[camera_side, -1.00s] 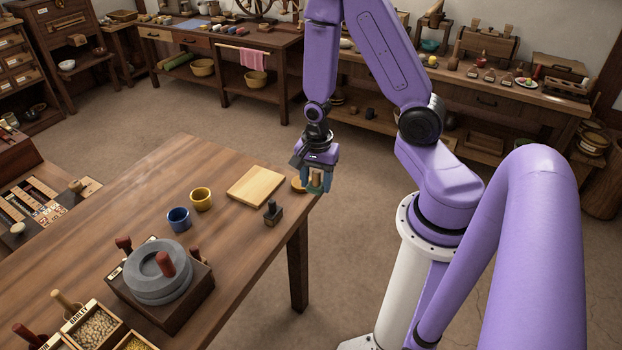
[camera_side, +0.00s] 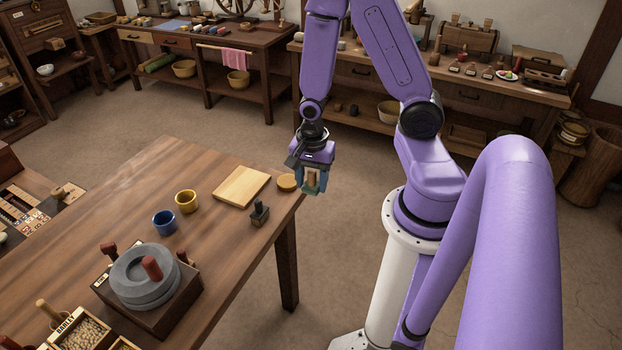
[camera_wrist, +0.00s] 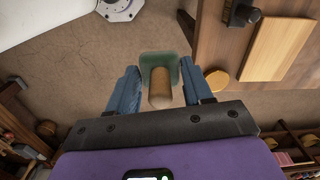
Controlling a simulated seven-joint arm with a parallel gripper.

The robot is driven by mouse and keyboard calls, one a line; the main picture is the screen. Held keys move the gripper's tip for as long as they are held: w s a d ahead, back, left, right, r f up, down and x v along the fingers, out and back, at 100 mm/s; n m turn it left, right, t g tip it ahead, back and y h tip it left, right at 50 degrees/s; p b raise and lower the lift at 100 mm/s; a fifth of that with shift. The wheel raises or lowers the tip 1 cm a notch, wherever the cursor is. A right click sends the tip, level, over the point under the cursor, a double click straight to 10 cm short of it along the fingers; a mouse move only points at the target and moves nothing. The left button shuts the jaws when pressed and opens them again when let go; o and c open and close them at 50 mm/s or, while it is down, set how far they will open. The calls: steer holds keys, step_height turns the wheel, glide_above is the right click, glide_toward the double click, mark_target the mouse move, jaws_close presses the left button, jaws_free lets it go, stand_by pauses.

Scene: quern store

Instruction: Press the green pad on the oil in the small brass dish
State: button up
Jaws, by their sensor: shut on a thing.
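My gripper (camera_side: 312,182) is beyond the right corner of the table, over the floor in the picture. Its blue fingers are shut on the round wooden handle (camera_wrist: 159,90) of the green pad (camera_wrist: 161,64). The pad hangs below the fingers and shows as a small green edge in the side view (camera_side: 310,191). The small brass dish (camera_side: 287,183) sits on the table near that corner, just left of my gripper. In the wrist view the dish (camera_wrist: 217,80) is right of the right finger, apart from the pad. The oil cannot be made out.
A pale wooden board (camera_side: 241,187) lies left of the dish. A dark stamp-like block (camera_side: 260,214) stands near the table's edge. Yellow (camera_side: 186,202) and blue (camera_side: 164,223) cups and a stone quern (camera_side: 145,277) stand farther left. The space around my gripper is clear.

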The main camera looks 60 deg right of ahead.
steer(key=shift+o, duration=1.2)
steer(key=shift+c, duration=0.8)
steer(key=shift+w+f, duration=0.1)
steer(key=shift+w, duration=0.2)
steer(key=w+d+f, duration=0.2)
steer(key=w+d, duration=0.3)
steer(key=w, duration=0.3)
glide_above(287, 181)
step_height(287, 181, down, 2)
steer(key=shift+d+f, duration=0.1)
steer(key=shift+f, duration=2.9)
steer(key=shift+f, duration=0.6)
steer(key=shift+r, duration=0.1)
